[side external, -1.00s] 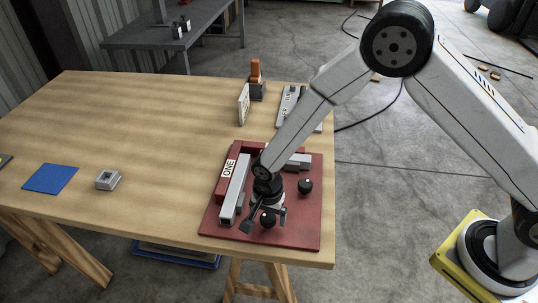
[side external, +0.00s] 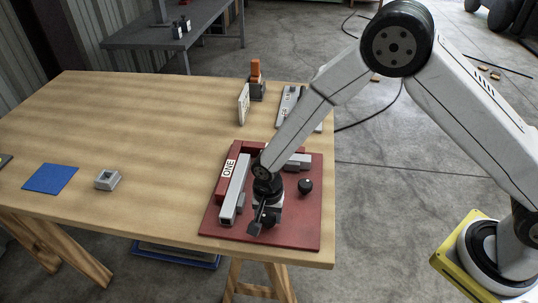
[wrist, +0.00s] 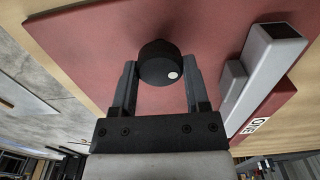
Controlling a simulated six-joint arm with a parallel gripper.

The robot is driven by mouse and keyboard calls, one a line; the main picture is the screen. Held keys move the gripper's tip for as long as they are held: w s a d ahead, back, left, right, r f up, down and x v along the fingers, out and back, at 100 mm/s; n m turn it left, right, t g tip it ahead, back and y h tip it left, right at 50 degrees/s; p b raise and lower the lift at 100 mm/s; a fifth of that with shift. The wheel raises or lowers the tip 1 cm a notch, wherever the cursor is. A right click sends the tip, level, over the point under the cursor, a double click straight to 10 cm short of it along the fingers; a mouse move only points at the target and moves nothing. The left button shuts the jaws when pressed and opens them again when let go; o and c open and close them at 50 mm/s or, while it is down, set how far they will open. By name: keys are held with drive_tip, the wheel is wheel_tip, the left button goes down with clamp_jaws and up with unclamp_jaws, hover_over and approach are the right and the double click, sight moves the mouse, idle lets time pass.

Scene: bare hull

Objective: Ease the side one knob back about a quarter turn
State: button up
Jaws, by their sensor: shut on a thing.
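The black round knob (wrist: 158,62) beside the grey bar (wrist: 262,72) is between my fingertips in the wrist view, with a white dot toward its lower right. The bar stands along a red block whose white label reads ONE (side external: 229,169). My gripper (wrist: 160,72) is shut on this knob, one finger on each side. In the side view my gripper (side external: 264,217) points down over the front of the red plate (side external: 300,231) and mostly hides the knob. A second black knob (side external: 305,186) stands free farther right on the plate.
A second grey bar (side external: 299,161) lies at the plate's back. A small grey block (side external: 108,180) and a blue square (side external: 50,179) lie left on the wooden table (side external: 150,130). An orange-topped holder (side external: 256,82) stands behind. Table left of the plate is mostly clear.

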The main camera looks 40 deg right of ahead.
sight(268, 217)
drive_tip(key=n, duration=1.2)
drive_tip(key=shift+a+n, duration=0.1)
drive_tip(key=shift+n, duration=1.8)
drive_tip(key=o, duration=1.3)
drive_tip(key=shift+r, duration=3.95)
